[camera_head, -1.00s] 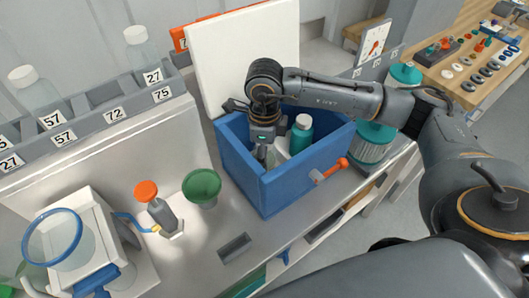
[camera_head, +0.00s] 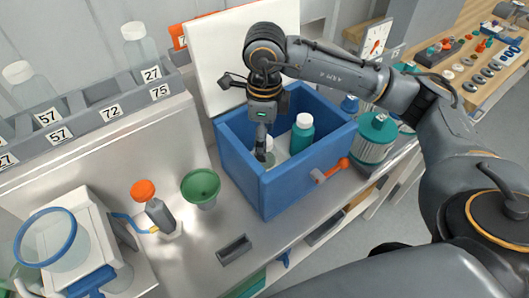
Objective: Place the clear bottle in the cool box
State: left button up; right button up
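The blue cool box (camera_head: 272,192) stands open on the bench, its white lid (camera_head: 226,62) raised behind it. My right gripper (camera_head: 262,157) reaches down into the left part of the box. A small pale, see-through thing (camera_head: 269,158) shows at its fingertips, mostly hidden by the fingers and box wall; it may be the clear bottle. I cannot tell whether the fingers grip it. A teal bottle (camera_head: 302,136) with a white cap stands upright in the box, to the right of the gripper. Two clear bottles with white caps (camera_head: 33,88) (camera_head: 141,52) stand in the rack. My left gripper is not in view.
The grey numbered rack (camera_head: 95,120) runs along the left. A green funnel (camera_head: 201,187) and an orange-topped valve (camera_head: 155,205) are left of the box. A teal-lidded jar (camera_head: 374,140) stands to its right. The bench front beside the box is mostly clear.

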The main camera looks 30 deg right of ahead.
notch_tip(320, 180, up, 6)
jog(key=shift+r+b, duration=0.15)
jog(key=shift+b, duration=0.3)
